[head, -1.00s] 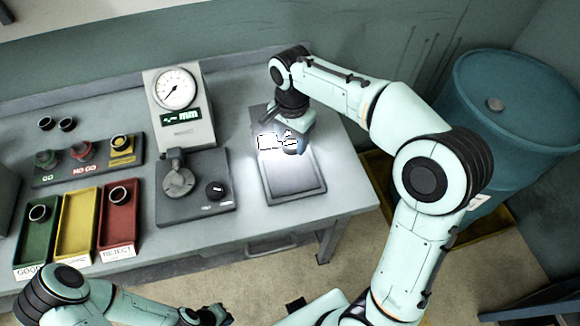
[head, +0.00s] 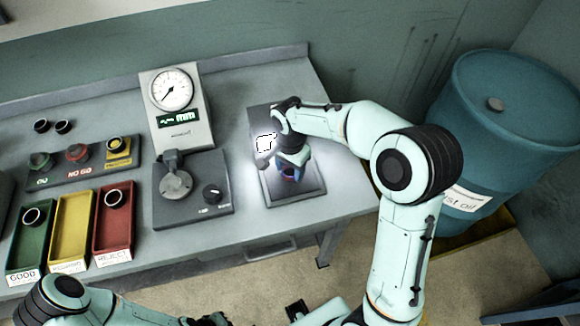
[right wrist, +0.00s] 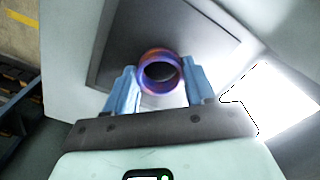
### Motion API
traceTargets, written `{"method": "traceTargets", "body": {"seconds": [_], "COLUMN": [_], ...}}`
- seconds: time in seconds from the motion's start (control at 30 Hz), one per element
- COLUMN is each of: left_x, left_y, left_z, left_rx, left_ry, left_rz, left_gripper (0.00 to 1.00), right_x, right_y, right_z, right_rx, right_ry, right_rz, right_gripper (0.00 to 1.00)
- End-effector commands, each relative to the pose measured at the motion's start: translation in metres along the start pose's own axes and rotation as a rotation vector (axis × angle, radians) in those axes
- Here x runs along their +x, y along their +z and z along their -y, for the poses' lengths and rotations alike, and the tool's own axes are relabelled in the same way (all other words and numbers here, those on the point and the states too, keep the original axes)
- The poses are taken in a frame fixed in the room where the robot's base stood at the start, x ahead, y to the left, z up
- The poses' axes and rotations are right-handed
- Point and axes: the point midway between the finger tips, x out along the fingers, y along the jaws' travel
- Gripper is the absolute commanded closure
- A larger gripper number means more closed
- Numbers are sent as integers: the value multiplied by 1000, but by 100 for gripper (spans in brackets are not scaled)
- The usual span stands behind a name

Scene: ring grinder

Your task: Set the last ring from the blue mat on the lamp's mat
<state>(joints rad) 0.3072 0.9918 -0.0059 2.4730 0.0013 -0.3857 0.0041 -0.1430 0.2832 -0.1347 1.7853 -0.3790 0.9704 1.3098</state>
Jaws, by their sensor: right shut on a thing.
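My right gripper (head: 290,166) points down over the lamp's mat (head: 311,190), a dark rectangle at the right of the bench. In the right wrist view its two blue fingers are shut on a ring (right wrist: 160,54) with a purple and orange sheen. The ring is over the dark mat (right wrist: 112,68); I cannot tell whether it touches it. The bright lamp (head: 265,144) is beside my right wrist. My left gripper (head: 207,319) is at the bottom edge, mostly cut off. I see no blue mat.
A dial gauge (head: 172,92) and its base (head: 215,214) stand left of the mat. A green bin (head: 25,250), yellow bin (head: 72,228) and red bin (head: 113,232) are at the left. Loose dark rings (head: 63,127) lie behind. A blue drum (head: 500,130) stands right.

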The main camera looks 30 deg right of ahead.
Motion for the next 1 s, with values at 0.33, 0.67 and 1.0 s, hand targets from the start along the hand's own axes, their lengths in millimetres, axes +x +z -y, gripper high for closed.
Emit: {"method": "traceTargets", "body": {"seconds": [0.33,0.67,1.0], "left_x": [2,-1,-11], "left_y": [1,-1,-5], "left_z": [1,-1,-6], "left_rx": [-1,0,3], "left_ry": [-1,0,3], "left_rz": [1,-1,-8], "left_gripper": [100,100,100], "right_x": [3,-6,-74], "right_y": [0,0,0], "right_z": [0,1,2], "right_rx": [0,0,1], "right_ry": [0,-2,-6], "right_rz": [0,-1,-1], "right_gripper": [20,20,20]}}
